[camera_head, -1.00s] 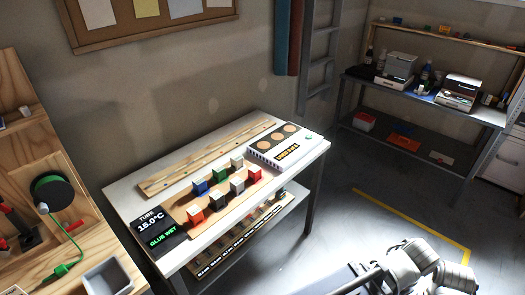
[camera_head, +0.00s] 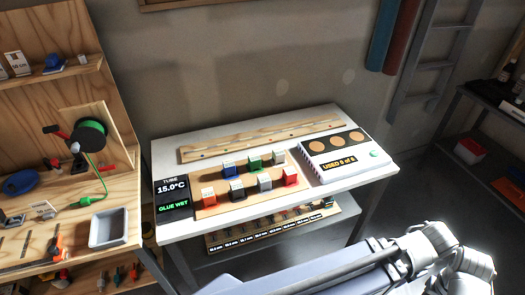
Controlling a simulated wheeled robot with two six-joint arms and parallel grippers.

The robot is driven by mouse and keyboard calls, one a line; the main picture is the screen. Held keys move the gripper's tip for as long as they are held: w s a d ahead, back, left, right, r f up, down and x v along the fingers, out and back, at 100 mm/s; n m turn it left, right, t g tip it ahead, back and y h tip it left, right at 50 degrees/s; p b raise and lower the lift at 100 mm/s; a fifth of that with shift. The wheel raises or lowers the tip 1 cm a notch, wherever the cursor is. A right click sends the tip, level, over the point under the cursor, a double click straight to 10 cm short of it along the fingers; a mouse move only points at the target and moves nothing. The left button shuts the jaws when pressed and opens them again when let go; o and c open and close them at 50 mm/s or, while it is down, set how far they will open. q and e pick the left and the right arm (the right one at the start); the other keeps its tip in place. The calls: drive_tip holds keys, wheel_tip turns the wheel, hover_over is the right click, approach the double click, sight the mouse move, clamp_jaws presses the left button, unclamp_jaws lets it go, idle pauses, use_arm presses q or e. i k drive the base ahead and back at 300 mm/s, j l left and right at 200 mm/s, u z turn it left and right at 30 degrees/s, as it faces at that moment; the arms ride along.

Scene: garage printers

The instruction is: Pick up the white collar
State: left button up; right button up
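Several small coloured blocks, apparently the collars, stand on a wooden board (camera_head: 217,207) on the white table. A whitish one (camera_head: 279,158) is at the right end of the back row, beside a green one (camera_head: 254,163) and a blue one (camera_head: 228,167). The whitish and grey ones are close in shade. One of my arms shows at the lower right, away from the blocks. I make out neither gripper.
A dark panel (camera_head: 172,198) reads "TUBE 15.0°C GLUE WET". A white box (camera_head: 345,173) with round brown pads stands on the table's right. A slotted wooden strip (camera_head: 262,138) lies behind the blocks. A wooden bench with a grey bin (camera_head: 109,229) and green spool (camera_head: 91,138) stands left.

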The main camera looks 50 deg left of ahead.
sight(278, 154)
drive_tip(key=i+u, duration=0.2)
drive_tip(key=u, duration=0.25)
drive_tip(key=i+l+u, duration=0.1)
drive_tip(key=u, duration=0.4)
drive_tip(key=i+l+u, duration=0.15)
drive_tip(key=u, duration=0.3)
drive_tip(key=i+l+u, duration=0.15)
drive_tip(key=u, duration=0.3)
drive_tip(key=i+l+u, duration=0.15)
drive_tip(key=u, duration=0.2)
drive_tip(key=i+l+u, duration=0.15)
drive_tip(key=u, duration=0.2)
drive_tip(key=i+l+u, duration=0.1)
drive_tip(key=l+u, duration=0.15)
drive_tip(key=u, duration=0.15)
